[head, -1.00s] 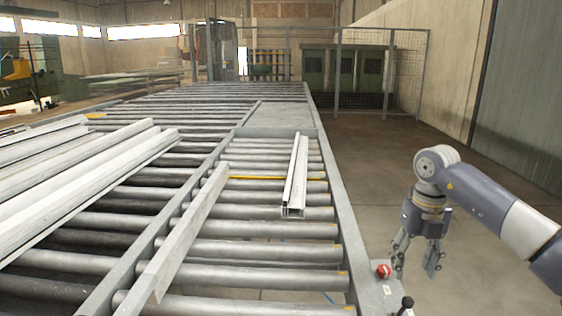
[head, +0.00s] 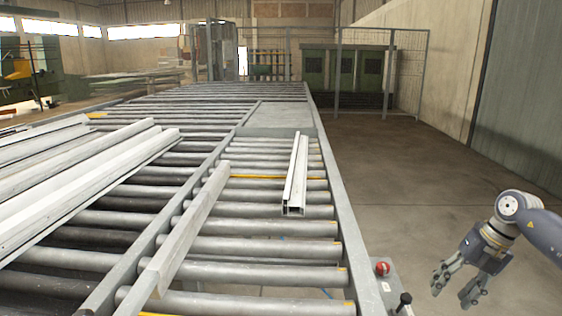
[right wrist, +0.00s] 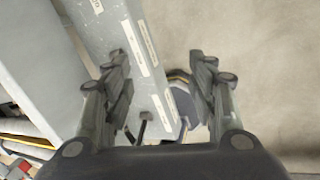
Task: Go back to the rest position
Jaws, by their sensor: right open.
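My right gripper (head: 456,290) hangs over the floor at the right of the head view, well to the right of the roller bench. Its two fingers are spread apart with nothing between them. The right wrist view shows the same open fingers (right wrist: 165,95), with the floor and grey bench parts behind them. My left gripper does not show in the head view. A light metal profile (head: 296,180) lies on the rollers, well to the left of my right gripper.
A long bar (head: 190,232) lies along the roller bench. Several long profiles (head: 85,180) lie at the left. A red button (head: 382,268) and a black-knobbed lever (head: 405,299) stand at the bench's right edge. The floor (head: 420,190) right of the bench is clear.

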